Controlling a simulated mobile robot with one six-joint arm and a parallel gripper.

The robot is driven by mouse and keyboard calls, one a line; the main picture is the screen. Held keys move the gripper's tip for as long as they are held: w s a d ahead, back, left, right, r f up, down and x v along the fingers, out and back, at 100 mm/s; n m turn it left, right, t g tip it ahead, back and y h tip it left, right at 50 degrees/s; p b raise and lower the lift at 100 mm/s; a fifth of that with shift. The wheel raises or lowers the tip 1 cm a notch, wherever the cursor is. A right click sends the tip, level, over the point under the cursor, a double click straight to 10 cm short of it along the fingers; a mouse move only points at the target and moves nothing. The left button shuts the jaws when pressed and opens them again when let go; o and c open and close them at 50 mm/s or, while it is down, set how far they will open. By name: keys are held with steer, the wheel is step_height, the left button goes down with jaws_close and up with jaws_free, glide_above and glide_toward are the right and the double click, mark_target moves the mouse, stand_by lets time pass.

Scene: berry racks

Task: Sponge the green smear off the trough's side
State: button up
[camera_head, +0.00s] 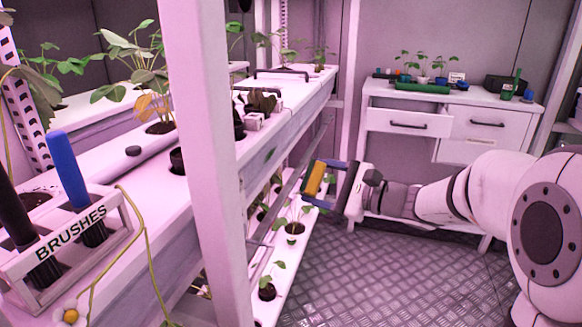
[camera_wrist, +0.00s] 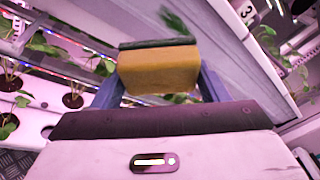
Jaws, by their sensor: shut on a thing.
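My gripper (camera_head: 322,181) is shut on a yellow sponge (camera_head: 314,179) with a dark face. In the wrist view the sponge (camera_wrist: 158,72) sits between the two blue fingers. The green smear (camera_head: 269,155) is a small dark patch on the side of the upper white trough (camera_head: 292,124). In the wrist view the smear (camera_wrist: 178,23) lies on the pale trough side (camera_wrist: 228,48), just beyond the sponge. The sponge is to the right of the smear in the head view and appears apart from the trough.
A white rack post (camera_head: 205,150) stands in the foreground. A brush holder (camera_head: 75,250) with a blue-handled and a dark-handled brush is at the lower left. A lower trough (camera_head: 290,250) holds potted plants. A white cabinet (camera_head: 455,98) stands behind. The floor (camera_head: 390,270) is clear.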

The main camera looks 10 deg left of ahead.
steer(key=shift+a, duration=0.1)
steer(key=w+a+r, duration=0.1)
steer(key=a, duration=0.6)
steer(key=shift+r, duration=0.35)
steer(key=shift+a+r+b, duration=0.1)
steer(key=shift+a+b, duration=0.2)
steer(key=shift+a, duration=0.4)
stand_by(0.4)
steer(key=shift+w, duration=0.2)
steer(key=shift+w+d, duration=0.2)
steer(key=shift+w, duration=0.55)
steer(key=shift+w+d, duration=0.15)
steer(key=shift+w, duration=0.6)
steer(key=shift+w+d, duration=0.1)
steer(key=shift+w, duration=1.45)
steer(key=shift+w+d+p, duration=0.15)
steer(key=shift+w+p, duration=0.1)
steer(key=shift+w, duration=0.65)
steer(key=shift+w+d+p, duration=0.15)
steer(key=shift+w+p, duration=0.1)
steer(key=shift+w, duration=0.6)
steer(key=shift+a, duration=0.1)
steer(key=shift+b, duration=0.3)
